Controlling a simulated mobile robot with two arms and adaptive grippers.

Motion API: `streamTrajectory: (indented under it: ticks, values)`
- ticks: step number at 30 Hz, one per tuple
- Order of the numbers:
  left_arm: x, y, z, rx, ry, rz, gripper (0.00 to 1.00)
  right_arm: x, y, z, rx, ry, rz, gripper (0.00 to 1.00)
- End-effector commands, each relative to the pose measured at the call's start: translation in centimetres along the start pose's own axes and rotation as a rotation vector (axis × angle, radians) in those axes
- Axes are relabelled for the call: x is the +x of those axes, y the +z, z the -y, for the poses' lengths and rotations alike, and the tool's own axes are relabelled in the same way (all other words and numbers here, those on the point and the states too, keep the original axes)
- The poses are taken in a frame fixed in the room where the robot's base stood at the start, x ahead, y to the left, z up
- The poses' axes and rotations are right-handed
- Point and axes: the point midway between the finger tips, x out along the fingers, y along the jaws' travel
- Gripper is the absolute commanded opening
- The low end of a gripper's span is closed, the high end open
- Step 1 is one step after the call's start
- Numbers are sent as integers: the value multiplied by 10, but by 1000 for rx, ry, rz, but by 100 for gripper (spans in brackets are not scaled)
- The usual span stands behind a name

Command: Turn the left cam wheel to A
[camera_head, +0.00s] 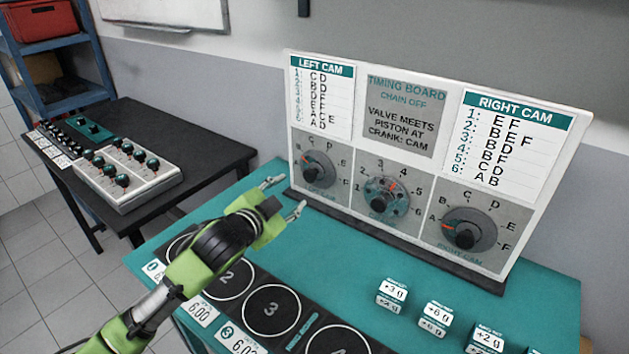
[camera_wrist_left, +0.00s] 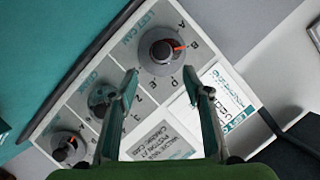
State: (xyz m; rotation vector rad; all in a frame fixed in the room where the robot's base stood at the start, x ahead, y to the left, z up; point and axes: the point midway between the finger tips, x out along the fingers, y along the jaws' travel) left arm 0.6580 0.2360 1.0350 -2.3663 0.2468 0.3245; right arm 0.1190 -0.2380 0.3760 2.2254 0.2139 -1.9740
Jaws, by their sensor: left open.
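The left cam wheel (camera_head: 318,172) is a dark grey knob at the left of the white timing board (camera_head: 352,143). It also shows in the left wrist view (camera_wrist_left: 158,52), where its orange pointer points toward B, beside A. My left gripper (camera_head: 287,196) is in front of the board near this wheel. In the left wrist view my left gripper (camera_wrist_left: 161,76) is open and empty, its fingertips apart, with the wheel just beyond them. No contact with the wheel shows. My right gripper is not in view.
The crank wheel (camera_head: 385,196) and right cam wheel (camera_head: 468,230) sit to the right on the board. The teal table (camera_head: 345,262) holds black ring pads and several small weight blocks (camera_head: 393,291). A black side table (camera_head: 185,122) carries a switch box (camera_head: 130,170).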

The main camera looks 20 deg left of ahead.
Motion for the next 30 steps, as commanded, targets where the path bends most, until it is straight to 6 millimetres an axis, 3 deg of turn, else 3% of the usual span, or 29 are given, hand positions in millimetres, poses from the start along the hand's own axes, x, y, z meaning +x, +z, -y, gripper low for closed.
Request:
streamTrajectory:
  ticks: [5,9,12,22,30]
  values:
    - [12,-1,2,0,-2,-1,45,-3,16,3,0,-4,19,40]
    - [33,-1,2,-1,-2,1,45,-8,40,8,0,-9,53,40]
    - [50,-1,2,-1,-2,1,45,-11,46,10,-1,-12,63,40]
    - [104,-1,2,0,-1,1,45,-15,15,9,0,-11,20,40]
    - [131,-1,1,0,-1,-1,45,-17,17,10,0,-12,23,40]
